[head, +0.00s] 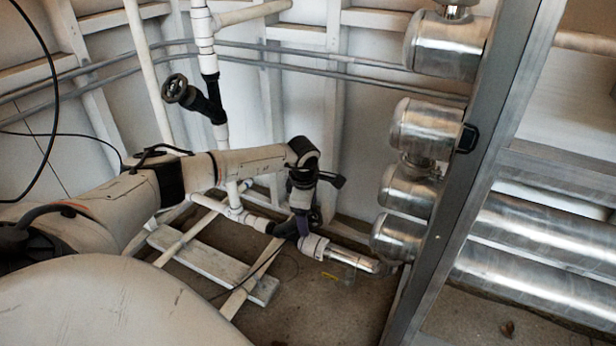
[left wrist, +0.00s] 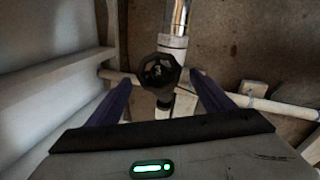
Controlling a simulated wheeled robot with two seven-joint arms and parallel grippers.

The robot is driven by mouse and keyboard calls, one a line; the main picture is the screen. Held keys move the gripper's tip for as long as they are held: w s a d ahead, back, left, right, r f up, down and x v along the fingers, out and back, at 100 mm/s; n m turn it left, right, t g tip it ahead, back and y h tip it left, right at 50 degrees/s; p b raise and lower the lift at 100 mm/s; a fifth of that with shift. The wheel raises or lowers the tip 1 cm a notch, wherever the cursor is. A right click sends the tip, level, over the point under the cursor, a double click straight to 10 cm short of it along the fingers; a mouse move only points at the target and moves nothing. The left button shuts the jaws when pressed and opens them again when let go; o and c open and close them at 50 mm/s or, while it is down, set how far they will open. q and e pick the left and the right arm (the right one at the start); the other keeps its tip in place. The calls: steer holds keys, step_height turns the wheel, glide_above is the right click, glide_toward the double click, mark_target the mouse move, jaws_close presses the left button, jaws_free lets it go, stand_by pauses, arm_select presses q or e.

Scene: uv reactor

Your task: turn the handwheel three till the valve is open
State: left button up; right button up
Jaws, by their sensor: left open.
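Handwheel three (left wrist: 160,70) is a black wheel with a "3" on its hub, on a valve in a pipe. In the left wrist view it lies ahead of and between the fingertips of my left gripper (left wrist: 162,80). The purple fingers are spread to its left and right, with visible gaps; contact cannot be told. In the head view my left gripper (head: 304,216) points down at the low pipe run and mostly hides the wheel. The black valve body (head: 285,230) shows beside it. My right gripper is in neither view.
Another black handwheel (head: 175,88) sits on the upright white pipe at the upper left. A steel frame post (head: 470,150) and shiny cylinders (head: 408,190) stand to the right. White boards (head: 210,262) lie on the floor below.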

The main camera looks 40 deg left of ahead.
arm_select(q)
steer(key=c, duration=1)
steer(key=shift+p, duration=0.3)
